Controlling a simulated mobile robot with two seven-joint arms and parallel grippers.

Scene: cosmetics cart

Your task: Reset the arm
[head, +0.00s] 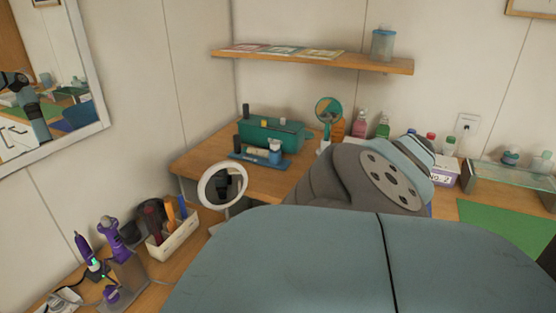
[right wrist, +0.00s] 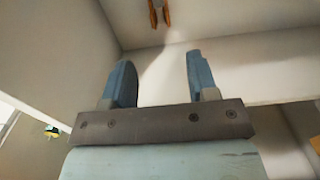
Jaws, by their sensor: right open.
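A large blue-grey link of my own arm (head: 300,265) fills the bottom middle of the head view, and a grey joint (head: 355,180) with a round bolted plate rises behind it. In the right wrist view my right gripper (right wrist: 161,62) has its two blue fingers apart with nothing between them. The fingers point at a pale surface. No gripper shows in the head view, and my left gripper is in no frame. Much of the counter behind the arm is hidden.
A ring mirror (head: 222,184), a white bin of brushes (head: 173,233) and purple styling tools (head: 118,240) stand at the left. A teal case (head: 272,134) sits in the corner under a wooden shelf (head: 380,64). A green mat (head: 495,225) lies at the right.

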